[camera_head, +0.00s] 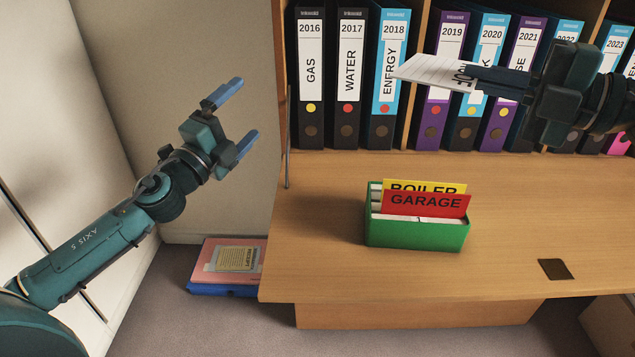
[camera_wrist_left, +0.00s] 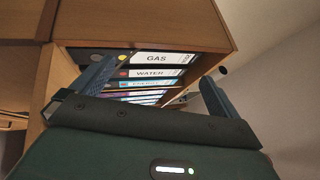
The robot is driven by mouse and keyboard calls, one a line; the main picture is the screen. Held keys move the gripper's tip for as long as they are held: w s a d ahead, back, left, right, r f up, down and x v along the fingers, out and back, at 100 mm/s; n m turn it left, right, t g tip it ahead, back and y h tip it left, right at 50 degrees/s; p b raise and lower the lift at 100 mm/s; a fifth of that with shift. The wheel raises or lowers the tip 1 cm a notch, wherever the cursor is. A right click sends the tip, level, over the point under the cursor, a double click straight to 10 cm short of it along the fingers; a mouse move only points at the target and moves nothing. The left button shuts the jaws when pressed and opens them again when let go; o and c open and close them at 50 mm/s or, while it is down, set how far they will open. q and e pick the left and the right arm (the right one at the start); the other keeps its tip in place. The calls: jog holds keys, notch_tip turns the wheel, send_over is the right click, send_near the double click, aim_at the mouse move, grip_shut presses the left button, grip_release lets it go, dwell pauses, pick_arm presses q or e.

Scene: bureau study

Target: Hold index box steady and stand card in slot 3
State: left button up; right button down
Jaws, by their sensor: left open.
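The green index box (camera_head: 417,236) stands on the desk. A yellow divider marked BOILER (camera_head: 425,185) and a red divider marked GARAGE (camera_head: 425,204) rise from it, with white cards low inside. The slots between are mostly hidden. My right gripper (camera_head: 490,80) is shut on a white card (camera_head: 430,71) with dark lettering, held roughly flat in the air above and behind the box. Part of the card is hidden by the fingers. My left gripper (camera_head: 243,113) is open and empty, left of the desk and apart from the box; its fingers also show in the left wrist view (camera_wrist_left: 152,78).
A row of upright binders (camera_head: 346,75) stands at the back of the desk, close behind the held card. The desk top (camera_head: 330,215) is clear around the box. A dark square (camera_head: 553,269) lies at the front right. A pink folder (camera_head: 228,262) lies on the floor at left.

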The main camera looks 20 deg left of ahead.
aim_at(386, 212)
pick_arm(q)
jog(key=d+m+g+h, duration=0.7)
jog(key=d+m+h, duration=0.2)
jog(key=d+m, duration=0.45)
jog(key=s+d+f+m+g, duration=0.1)
jog(key=s+m+g, duration=0.1)
jog(key=m, duration=0.3)
jog(key=s+d+f+m+g, duration=0.1)
jog(key=s+f+m+g, duration=0.1)
jog(key=m+g, duration=0.2)
jog(key=s+d+f+m+g, duration=0.1)
jog(key=s+m+g, duration=0.1)
jog(key=m, duration=0.4)
jog(key=shift+d+f+g, duration=0.3)
jog(key=shift+f+g, duration=0.1)
jog(key=shift+g, duration=0.4)
jog(key=shift+s+f+m+g, duration=0.3)
jog(key=shift+f+m+g, duration=0.15)
jog(key=shift+m+g, duration=0.25)
jog(key=x, duration=1.1)
jog(key=shift+w+d+f, duration=0.2)
jog(key=shift+f, duration=0.25)
jog(key=c, duration=1.2)
